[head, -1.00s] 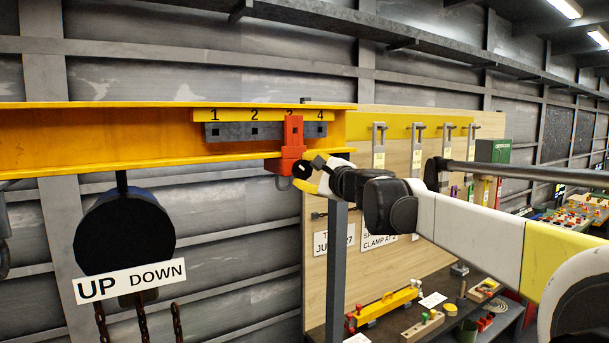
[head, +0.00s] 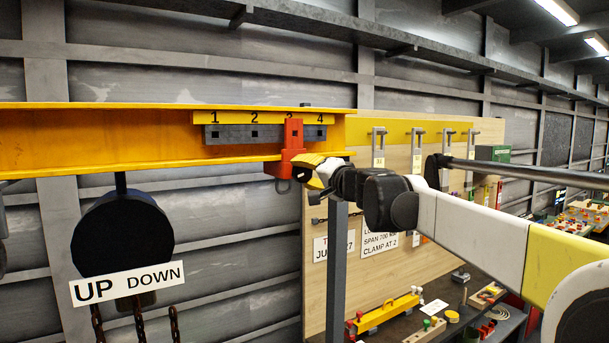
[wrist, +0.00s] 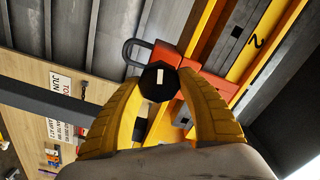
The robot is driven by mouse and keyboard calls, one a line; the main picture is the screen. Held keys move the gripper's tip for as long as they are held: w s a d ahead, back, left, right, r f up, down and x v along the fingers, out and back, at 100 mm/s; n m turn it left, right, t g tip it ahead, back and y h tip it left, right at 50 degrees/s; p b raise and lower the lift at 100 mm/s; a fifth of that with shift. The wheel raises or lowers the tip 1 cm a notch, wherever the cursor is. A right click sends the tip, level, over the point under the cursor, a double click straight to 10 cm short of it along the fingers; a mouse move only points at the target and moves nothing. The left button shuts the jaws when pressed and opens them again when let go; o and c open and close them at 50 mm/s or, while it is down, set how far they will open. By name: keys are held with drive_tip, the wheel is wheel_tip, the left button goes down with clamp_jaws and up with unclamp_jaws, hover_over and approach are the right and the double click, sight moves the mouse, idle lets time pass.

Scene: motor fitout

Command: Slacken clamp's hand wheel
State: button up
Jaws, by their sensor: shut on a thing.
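The red clamp (head: 292,142) sits on the yellow beam (head: 90,135) at the mark 3, with a dark shackle under it. In the wrist view the clamp (wrist: 205,85) lies behind its black hand wheel (wrist: 158,88), which has a white mark on its face. My gripper (wrist: 160,95) has its two yellow fingers on either side of the wheel, shut on it. In the head view my gripper (head: 312,168) is at the clamp's right side, and its upper finger hides the wheel.
A black hoist (head: 123,230) with an UP/DOWN sign hangs from the beam at left. A grey post (head: 337,270) stands below my gripper. A wooden board (head: 375,210) with hanging clamps is behind my arm, above a bench with tools.

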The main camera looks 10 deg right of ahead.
drive_tip(key=shift+o, duration=0.2)
drive_tip(key=n, duration=0.4)
drive_tip(key=shift+r+n, duration=0.15)
drive_tip(key=shift+n, duration=0.15)
drive_tip(key=shift+a+n+b, duration=0.15)
drive_tip(key=shift+n+b, duration=0.15)
drive_tip(key=shift+n, duration=1.6)
drive_tip(key=shift+c, duration=0.2)
drive_tip(key=o, duration=1.2)
drive_tip(key=shift+s, duration=0.1)
drive_tip(key=v, duration=1.2)
